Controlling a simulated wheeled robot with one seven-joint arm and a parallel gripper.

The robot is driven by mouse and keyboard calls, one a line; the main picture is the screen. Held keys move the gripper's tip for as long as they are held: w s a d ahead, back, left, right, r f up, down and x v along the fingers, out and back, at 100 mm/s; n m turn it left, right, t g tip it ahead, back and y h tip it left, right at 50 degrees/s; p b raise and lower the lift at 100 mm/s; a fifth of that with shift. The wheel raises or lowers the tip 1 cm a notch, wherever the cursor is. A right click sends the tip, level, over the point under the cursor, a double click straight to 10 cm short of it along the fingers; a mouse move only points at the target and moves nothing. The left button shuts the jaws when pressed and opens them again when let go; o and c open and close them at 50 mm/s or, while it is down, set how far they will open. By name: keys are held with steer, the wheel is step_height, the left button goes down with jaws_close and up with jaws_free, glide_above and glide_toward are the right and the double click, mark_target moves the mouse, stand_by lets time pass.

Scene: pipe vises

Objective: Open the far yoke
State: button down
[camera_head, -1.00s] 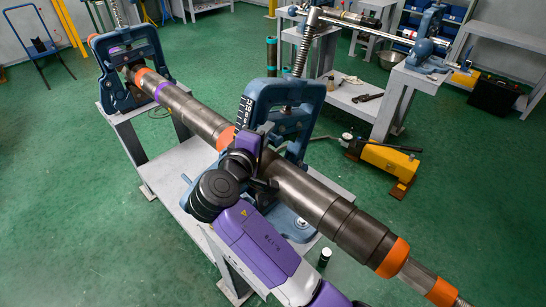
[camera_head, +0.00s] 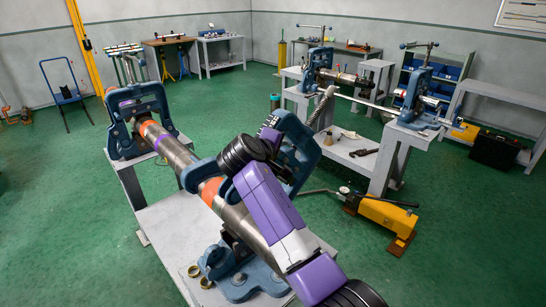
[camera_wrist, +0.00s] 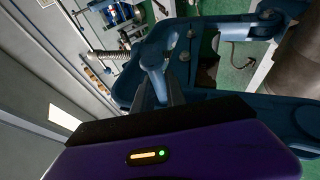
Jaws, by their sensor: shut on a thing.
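Two blue pipe vises hold one long grey pipe (camera_head: 178,153) with orange bands. The back-left vise's yoke (camera_head: 137,110) stands upright over the pipe. The nearer vise's yoke (camera_head: 300,155) is tilted to the right, and a blue arm (camera_head: 204,171) sticks out to the left above the pipe. This vise's base (camera_head: 240,281) sits on the bench. My gripper (camera_wrist: 160,90) is shut on a blue handle (camera_wrist: 153,62) of this nearer yoke in the wrist view. In the head view my purple wrist hides the fingers and part of the yoke.
The grey bench (camera_head: 172,235) carries brass rings (camera_head: 199,277) at its front. A yellow hand pump (camera_head: 388,213) stands on the floor to the right. Another bench (camera_head: 345,147) with vises stands behind. Green floor is clear at the left.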

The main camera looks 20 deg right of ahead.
steer(key=shift+w+d, duration=0.35)
steer(key=shift+d, duration=0.75)
steer(key=shift+w+d, duration=0.3)
steer(key=shift+d, duration=0.75)
steer(key=shift+w+d, duration=0.35)
steer(key=shift+d, duration=0.75)
steer(key=c, duration=1.4)
jaws_free()
steer(key=shift+o, duration=0.2)
steer(key=b, duration=0.2)
glide_toward(295, 140)
steer(key=shift+s+a+r, duration=0.2)
steer(key=shift+s+r, duration=0.3)
steer(key=shift+s, duration=0.2)
steer(key=shift+s+a+r, duration=0.15)
steer(key=shift+s+r, duration=0.4)
steer(key=shift+s, duration=0.2)
